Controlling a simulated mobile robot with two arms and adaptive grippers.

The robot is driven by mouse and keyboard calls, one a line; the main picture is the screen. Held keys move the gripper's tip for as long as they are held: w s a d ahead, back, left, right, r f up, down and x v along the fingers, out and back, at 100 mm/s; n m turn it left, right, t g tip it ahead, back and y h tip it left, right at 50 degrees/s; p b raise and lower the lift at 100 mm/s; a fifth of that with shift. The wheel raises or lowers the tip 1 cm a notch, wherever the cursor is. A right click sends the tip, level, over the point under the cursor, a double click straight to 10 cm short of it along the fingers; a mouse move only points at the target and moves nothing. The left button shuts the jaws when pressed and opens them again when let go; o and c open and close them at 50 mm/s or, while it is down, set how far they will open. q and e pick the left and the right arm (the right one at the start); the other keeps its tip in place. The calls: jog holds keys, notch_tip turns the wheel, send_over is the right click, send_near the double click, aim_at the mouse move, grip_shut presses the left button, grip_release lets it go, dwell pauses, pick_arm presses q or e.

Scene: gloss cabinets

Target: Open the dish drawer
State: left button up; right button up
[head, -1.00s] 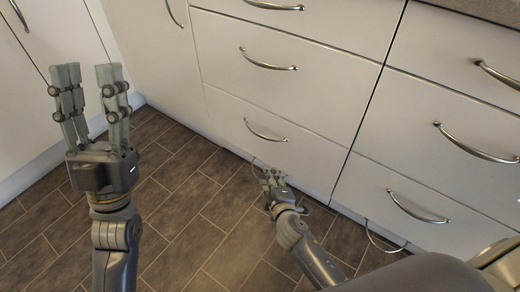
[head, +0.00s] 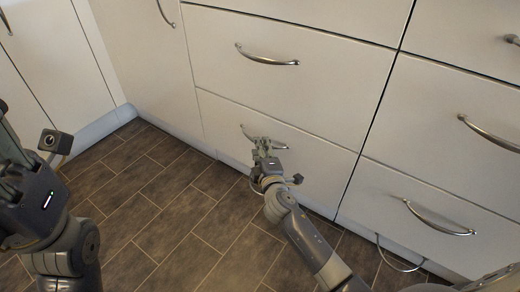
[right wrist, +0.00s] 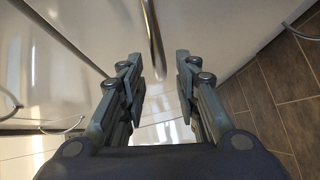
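A white drawer front (head: 310,165) at the bottom of the middle cabinet column has a curved metal handle (head: 276,145). The drawer sits flush and closed. Which drawer is the dish drawer is not marked. My right gripper (head: 264,146) is at this handle and hides part of it. In the right wrist view the fingers of the right gripper (right wrist: 157,68) are apart, and the handle (right wrist: 152,40) runs between and beyond their tips; contact cannot be told. My left gripper (head: 12,185) is at the left edge, partly cut off, its fingers not clear.
A closed drawer with a handle (head: 267,56) is above. More closed drawers with handles, one at the lower right (head: 438,220), stand to the right. White cabinet doors (head: 50,70) are at the left. The brown tiled floor (head: 170,215) in front is clear.

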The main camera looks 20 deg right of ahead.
jog(key=shift+w+d+f, duration=0.1)
jog(key=shift+w+f, duration=0.05)
jog(key=shift+w, duration=0.85)
grip_shut()
